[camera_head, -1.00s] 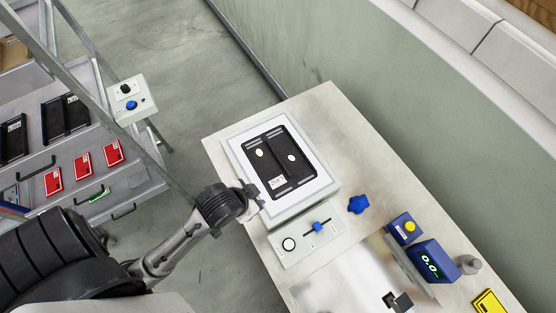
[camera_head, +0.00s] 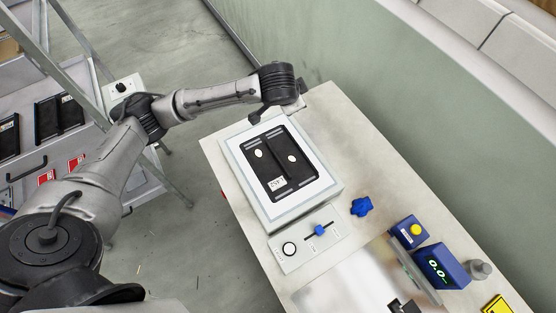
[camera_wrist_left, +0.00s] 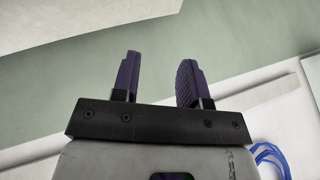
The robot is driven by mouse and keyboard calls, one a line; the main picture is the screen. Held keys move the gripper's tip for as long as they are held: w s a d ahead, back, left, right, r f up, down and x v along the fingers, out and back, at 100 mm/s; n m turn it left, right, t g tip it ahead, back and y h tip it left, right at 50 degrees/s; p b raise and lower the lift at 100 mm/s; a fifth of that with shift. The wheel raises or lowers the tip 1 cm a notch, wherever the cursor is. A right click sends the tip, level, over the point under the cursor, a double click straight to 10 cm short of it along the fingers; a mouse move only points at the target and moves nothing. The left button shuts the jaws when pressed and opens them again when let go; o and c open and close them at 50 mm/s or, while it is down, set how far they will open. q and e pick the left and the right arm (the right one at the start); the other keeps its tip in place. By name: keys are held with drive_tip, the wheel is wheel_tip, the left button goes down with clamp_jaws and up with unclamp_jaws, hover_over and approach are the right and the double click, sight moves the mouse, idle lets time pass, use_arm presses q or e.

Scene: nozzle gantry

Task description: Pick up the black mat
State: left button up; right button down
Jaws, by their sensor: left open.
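My left gripper (camera_head: 300,97) is beyond the frame's far edge, above the bench's far corner and apart from the mat. In the left wrist view its two dark fingers (camera_wrist_left: 158,78) are spread with nothing between them, and they face the green wall. The mat does not show in that view. In the head view the fingers are small and partly hidden by the wrist. My right gripper is not seen.
A switch panel (camera_head: 287,252) with a blue slider is below the frame. A blue knob (camera_head: 361,206), a blue box with a yellow button (camera_head: 409,232) and a blue display (camera_head: 441,265) stand to the right. Other black plates (camera_head: 58,118) lie on the left shelf. The green wall borders the bench.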

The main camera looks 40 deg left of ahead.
use_arm(q)
drive_tip(key=s+a+f+n+g, duration=0.35)
drive_tip(key=f+n, duration=0.25)
drive_tip(key=f, duration=0.3)
drive_tip(key=n+g+h, duration=0.3)
drive_tip(key=n+g, duration=0.1)
drive_tip(key=n, duration=1)
hover_over(278, 157)
drive_tip(key=shift+t, duration=0.25)
wheel_tip(278, 157, down, 10)
drive_tip(key=shift+s+a+f, duration=0.1)
drive_tip(key=shift+s+a, duration=0.05)
drive_tip(key=shift+f, duration=2.85)
drive_tip(key=shift+c, duration=0.4)
clamp_jaws()
drive_tip(key=shift+r, duration=0.1)
